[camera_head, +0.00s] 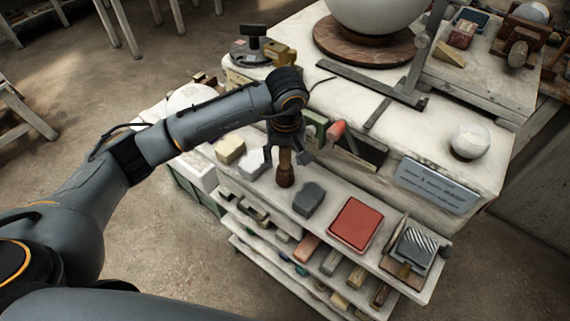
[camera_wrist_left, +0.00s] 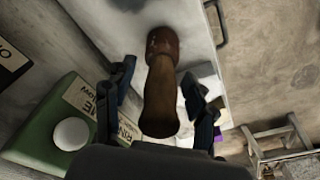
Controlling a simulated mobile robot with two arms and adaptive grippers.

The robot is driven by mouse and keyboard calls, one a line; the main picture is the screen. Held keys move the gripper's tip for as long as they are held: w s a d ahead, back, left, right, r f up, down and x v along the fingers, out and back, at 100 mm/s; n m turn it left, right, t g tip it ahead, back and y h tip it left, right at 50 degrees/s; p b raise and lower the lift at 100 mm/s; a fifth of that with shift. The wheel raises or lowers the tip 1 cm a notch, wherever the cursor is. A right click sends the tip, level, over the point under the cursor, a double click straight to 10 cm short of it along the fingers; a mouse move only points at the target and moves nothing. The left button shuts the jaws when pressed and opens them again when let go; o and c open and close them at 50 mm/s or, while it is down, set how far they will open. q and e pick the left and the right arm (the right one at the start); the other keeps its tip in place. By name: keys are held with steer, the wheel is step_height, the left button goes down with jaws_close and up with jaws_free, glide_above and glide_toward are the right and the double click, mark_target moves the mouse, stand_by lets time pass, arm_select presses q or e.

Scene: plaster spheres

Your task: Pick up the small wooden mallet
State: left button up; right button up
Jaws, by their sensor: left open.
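The small wooden mallet (camera_head: 286,176) stands upright on the cart's top shelf, its brown handle pointing up and its darker head at the bottom. My left gripper (camera_head: 288,147) is directly over it, pointing down, with its fingers around the upper handle. In the left wrist view the mallet (camera_wrist_left: 162,80) runs between the two open fingers of my left gripper (camera_wrist_left: 160,98), with visible gaps on both sides. The handle's end is close to the palm. My right gripper is not in view.
Pale blocks (camera_head: 230,149), a grey block (camera_head: 308,199) and a red pad (camera_head: 355,224) share the shelf (camera_head: 268,189). A pinkish-red tipped tool (camera_head: 336,130) is close to the gripper's right. A green box (camera_wrist_left: 46,122) is at left in the wrist view. The workbench stands behind.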

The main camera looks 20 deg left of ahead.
arm_select(q)
jaws_close()
steer(key=shift+r, duration=0.1)
